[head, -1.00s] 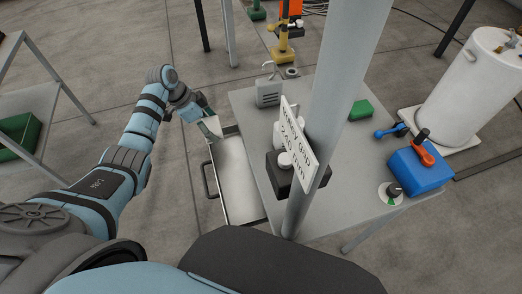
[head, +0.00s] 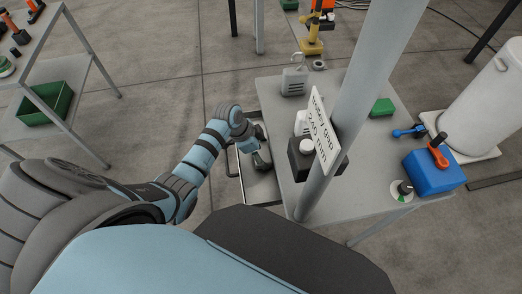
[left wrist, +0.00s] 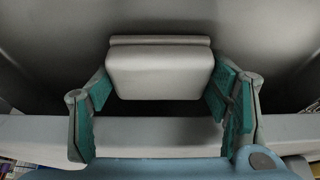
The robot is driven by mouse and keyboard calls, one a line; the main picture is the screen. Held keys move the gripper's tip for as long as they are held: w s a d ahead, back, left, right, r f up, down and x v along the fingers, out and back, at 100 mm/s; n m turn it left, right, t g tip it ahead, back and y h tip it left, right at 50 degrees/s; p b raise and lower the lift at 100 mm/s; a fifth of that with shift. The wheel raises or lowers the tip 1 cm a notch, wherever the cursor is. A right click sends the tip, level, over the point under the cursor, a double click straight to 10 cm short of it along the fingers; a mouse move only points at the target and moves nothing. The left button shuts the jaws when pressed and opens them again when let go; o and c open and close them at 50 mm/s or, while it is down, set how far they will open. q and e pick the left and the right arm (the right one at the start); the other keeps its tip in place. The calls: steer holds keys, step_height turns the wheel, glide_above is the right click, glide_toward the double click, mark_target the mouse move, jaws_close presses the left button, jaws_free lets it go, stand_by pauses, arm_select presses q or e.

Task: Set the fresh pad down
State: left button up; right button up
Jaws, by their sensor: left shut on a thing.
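My left gripper (head: 262,158) is over the open metal drawer (head: 240,175) at the left side of the grey table. In the left wrist view its teal-lined fingers (left wrist: 161,92) are shut on a pale grey block with rounded corners, which I take to be the pad (left wrist: 160,74). The pad sits between the fingers, with a thin ledge along its far edge. Grey metal surfaces lie beyond and below it. I cannot tell whether the pad touches the drawer floor. In the head view the gripper and wrist hide most of the pad. My right gripper is not in view.
A post with a sign (head: 321,135) rises beside the drawer. A black block with a white knob (head: 306,147) and a grey padlock-shaped weight (head: 294,80) stand on the table (head: 365,180). A blue box (head: 434,172) is at the right. Floor left of the drawer is clear.

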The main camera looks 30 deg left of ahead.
arm_select(q)
steer(key=o, duration=1.1)
steer(key=shift+w+f, duration=0.1)
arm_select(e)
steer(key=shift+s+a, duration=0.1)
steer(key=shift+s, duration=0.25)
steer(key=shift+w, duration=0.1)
arm_select(q)
steer(key=shift+r, duration=0.3)
steer(key=p+v, duration=0.2)
steer(key=v, duration=0.9)
steer(key=shift+a+r, duration=0.15)
steer(key=shift+r, duration=0.15)
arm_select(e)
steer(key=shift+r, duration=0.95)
